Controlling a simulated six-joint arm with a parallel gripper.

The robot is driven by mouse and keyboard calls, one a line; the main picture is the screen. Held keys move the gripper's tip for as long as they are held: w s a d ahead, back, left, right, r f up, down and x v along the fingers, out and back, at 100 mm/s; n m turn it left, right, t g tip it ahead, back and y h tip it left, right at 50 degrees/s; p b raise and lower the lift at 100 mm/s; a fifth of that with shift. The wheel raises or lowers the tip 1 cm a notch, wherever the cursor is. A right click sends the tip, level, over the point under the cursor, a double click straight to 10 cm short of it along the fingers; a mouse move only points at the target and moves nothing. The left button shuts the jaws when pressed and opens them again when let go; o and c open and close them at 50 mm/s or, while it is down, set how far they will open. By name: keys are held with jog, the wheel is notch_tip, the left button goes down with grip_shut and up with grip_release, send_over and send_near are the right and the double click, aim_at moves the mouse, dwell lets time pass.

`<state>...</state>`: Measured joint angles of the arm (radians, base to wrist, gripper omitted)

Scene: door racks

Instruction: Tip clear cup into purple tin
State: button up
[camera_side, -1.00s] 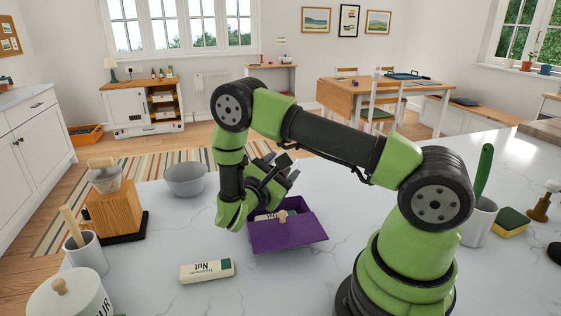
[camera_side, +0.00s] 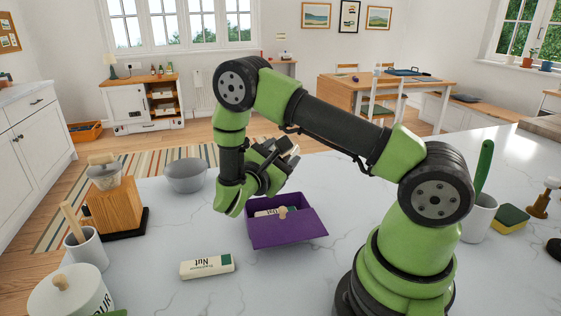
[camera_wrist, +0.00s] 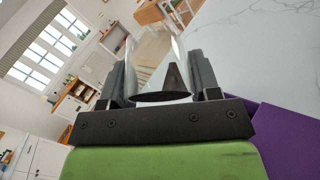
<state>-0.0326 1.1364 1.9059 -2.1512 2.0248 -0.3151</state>
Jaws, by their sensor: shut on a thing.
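The purple tin (camera_side: 290,236) sits on the marble counter below my gripper, with a pale printed bar partly visible inside and a small wooden knob at its near edge. A purple surface also shows at the lower right of the wrist view (camera_wrist: 285,135). My gripper (camera_side: 284,153) is above the far side of the tin, tilted up to the right. In the wrist view, its fingers (camera_wrist: 160,80) are shut on the clear cup (camera_wrist: 180,58), which is see-through with a dark patch near its base. The cup cannot be made out in the side view. I cannot tell its contents.
A printed nut bar (camera_side: 207,267) lies in front of the tin. A grey bowl (camera_side: 186,176), wooden block (camera_side: 113,207), utensil cup (camera_side: 87,250) and lidded white jar (camera_side: 68,296) stand to the left. A sponge (camera_side: 511,220) lies right. The counter around the tin is mostly clear.

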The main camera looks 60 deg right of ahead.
dwell(0.4)
jog(key=shift+f, duration=1.35)
jog(key=shift+r, duration=0.15)
jog(key=shift+r, duration=1.2)
jog(key=shift+f, duration=1.35)
jog(key=shift+r, duration=1.35)
